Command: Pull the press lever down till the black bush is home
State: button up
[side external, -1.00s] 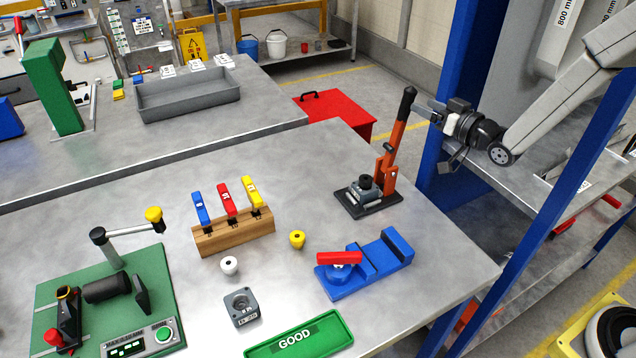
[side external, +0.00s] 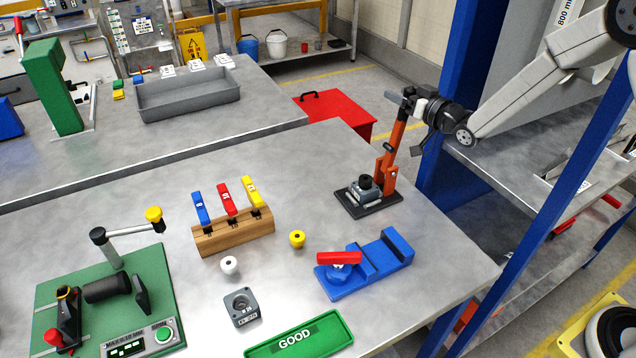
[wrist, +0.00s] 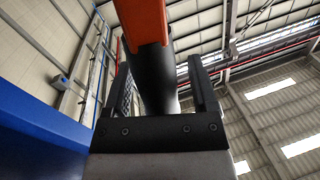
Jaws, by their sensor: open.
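The press lever (side external: 396,136) is an orange bar standing nearly upright, leaning slightly right, on the press with a black base (side external: 380,208). The black bush (side external: 365,181) stands proud on top of a grey block (side external: 364,194) on that base. My gripper (side external: 398,99) is at the lever's top end, its fingers open. In the wrist view my gripper (wrist: 158,68) has one finger on each side of the lever's black handle (wrist: 157,88), with the orange bar (wrist: 143,22) beyond. I cannot tell whether a finger touches the handle.
A blue post (side external: 455,110) stands close behind the press, beside my arm. A blue fixture with a red handle (side external: 340,258) sits in front. A wooden rack (side external: 236,233) with coloured handles stands to the left. The bench between rack and press is mostly clear.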

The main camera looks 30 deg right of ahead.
grip_shut()
dwell(1.4)
